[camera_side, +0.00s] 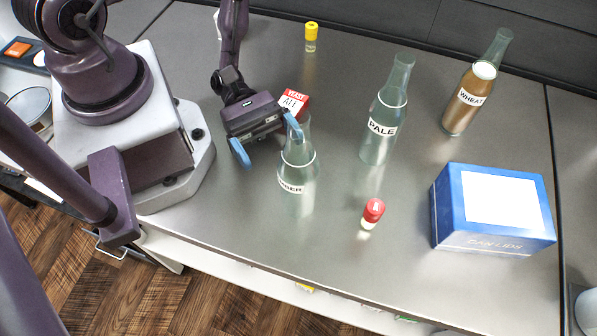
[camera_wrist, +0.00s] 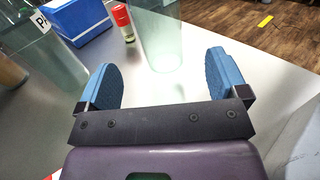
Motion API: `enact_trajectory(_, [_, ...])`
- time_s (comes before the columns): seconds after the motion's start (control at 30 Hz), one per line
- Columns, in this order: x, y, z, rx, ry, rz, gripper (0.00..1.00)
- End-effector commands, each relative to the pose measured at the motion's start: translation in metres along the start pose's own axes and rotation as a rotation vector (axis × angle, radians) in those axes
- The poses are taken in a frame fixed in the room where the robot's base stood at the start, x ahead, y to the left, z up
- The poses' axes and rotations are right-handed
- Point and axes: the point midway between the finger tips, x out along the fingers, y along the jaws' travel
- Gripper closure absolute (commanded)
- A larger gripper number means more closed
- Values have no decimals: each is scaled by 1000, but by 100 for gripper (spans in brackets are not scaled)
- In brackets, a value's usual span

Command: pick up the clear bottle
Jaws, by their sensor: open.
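A clear, empty-looking bottle (camera_side: 299,170) stands upright on the steel table; its label is partly readable, ending in "BER". A second clear, slightly green bottle labelled PALE (camera_side: 380,128) stands to its right. My gripper (camera_side: 267,140) is open and empty beside the first bottle's neck, with one blue finger overlapping the neck in the side view. In the wrist view the first bottle (camera_wrist: 160,38) shows ahead, between the lines of the two spread fingers (camera_wrist: 160,82). I cannot tell whether a finger touches it. The PALE bottle (camera_wrist: 50,60) is at upper left there.
A brown-filled WHEAT bottle (camera_side: 468,97) stands at the back right. A blue box (camera_side: 490,241), a red-capped vial (camera_side: 372,213), a yellow-capped vial (camera_side: 311,38) and a red and white yeast packet (camera_side: 294,101) are on the table.

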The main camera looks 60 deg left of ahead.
Motion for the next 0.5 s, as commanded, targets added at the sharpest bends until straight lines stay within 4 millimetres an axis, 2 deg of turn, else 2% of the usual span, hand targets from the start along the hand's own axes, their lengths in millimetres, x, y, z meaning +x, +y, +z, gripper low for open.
enact_trajectory(0.13, [27, -1, 0, -1, -2, -5, 8])
enact_trajectory(0.37, [45, -1, 0, 0, 0, -4, 8])
enact_trajectory(0.5, [64, -1, 1, -1, -1, -7, 8])
